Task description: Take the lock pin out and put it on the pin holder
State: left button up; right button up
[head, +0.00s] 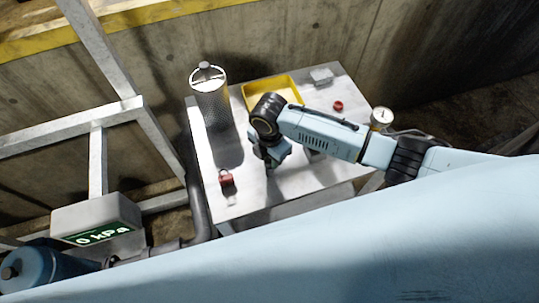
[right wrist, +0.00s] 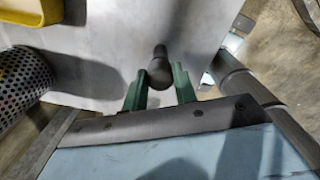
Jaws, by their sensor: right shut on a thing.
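My right gripper (head: 271,163) is low over the metal table in the head view, seen from above and partly hidden by its own wrist. In the right wrist view its green fingers (right wrist: 159,78) stand on either side of a dark, round-ended pin (right wrist: 160,68), and are shut on it. I take this pin to be the lock pin; it points away from the gripper over the table top. The pin is hidden in the head view. I cannot tell for sure which thing is the pin holder. My left gripper is not in view.
A gauge (head: 381,116) stands at right. A box at left reads 0 kPa (head: 97,221).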

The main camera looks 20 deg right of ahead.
jog(key=o, duration=1.1)
jog(key=shift+c, duration=0.2)
jog(key=shift+c, duration=0.2)
notch_tip(320, 180, up, 3)
jog(key=p, duration=0.3)
jog(key=shift+r, duration=2.05)
